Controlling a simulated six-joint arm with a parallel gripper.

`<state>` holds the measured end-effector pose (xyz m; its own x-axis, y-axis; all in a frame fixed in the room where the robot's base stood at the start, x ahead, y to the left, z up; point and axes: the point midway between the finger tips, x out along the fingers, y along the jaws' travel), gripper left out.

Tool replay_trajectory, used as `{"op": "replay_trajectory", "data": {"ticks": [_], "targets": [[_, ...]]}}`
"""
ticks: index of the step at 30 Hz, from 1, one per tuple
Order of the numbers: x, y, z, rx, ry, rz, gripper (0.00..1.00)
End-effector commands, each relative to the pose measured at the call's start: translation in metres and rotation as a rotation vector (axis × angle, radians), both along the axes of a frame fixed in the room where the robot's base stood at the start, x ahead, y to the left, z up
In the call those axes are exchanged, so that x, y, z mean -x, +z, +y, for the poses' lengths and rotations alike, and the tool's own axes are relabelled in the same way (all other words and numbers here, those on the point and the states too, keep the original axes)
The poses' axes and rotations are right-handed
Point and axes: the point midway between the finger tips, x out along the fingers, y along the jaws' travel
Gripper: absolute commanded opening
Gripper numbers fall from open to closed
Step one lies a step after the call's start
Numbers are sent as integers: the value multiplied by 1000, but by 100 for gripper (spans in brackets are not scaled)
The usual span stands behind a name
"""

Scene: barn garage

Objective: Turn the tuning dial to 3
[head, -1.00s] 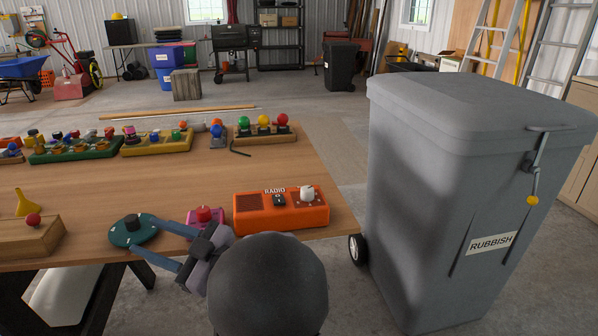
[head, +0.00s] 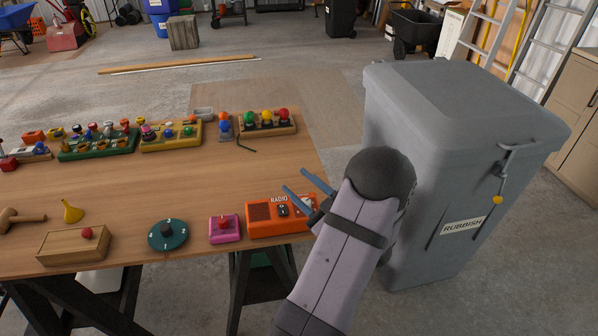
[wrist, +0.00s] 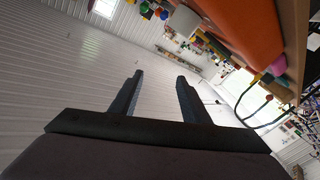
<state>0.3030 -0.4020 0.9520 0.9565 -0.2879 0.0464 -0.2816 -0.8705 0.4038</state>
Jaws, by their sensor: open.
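The orange radio (head: 262,223) sits at the right front corner of the wooden table, with a dark switch (head: 282,210) and the label RADIO. My gripper (head: 296,181) is open and empty, its two blue fingers apart above the radio's right end, pointing toward the upper left. The gripper hides the radio's white tuning dial in the head view. In the wrist view the orange radio (wrist: 245,28) is at the upper right, with the white dial (wrist: 185,20) beside it. The fingers (wrist: 160,77) are clear of the dial. Its setting cannot be read.
A pink box with a red button (head: 224,228) and a round teal numbered dial (head: 168,241) stand left of the radio. A wooden box (head: 72,249) is farther left. Toy boards line the table's back. A grey rubbish bin (head: 440,170) stands close on the right.

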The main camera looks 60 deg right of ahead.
Motion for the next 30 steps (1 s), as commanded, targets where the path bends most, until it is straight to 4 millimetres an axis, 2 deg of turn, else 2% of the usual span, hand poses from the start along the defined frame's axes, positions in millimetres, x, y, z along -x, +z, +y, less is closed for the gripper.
{"op": "replay_trajectory", "data": {"ticks": [1, 3, 6, 9, 15, 20, 30], "targets": [[17, -2, -6, -67, -45, -15, 42], [27, -36, -7, -204, -88, -52, 42], [33, -60, -6, -339, -124, -93, 42], [36, -70, -5, -410, -145, -115, 42], [36, -73, -5, -443, -153, -126, 42], [27, -72, -9, -442, -150, -124, 42], [-11, -71, -27, -440, -147, -122, 42]]}}
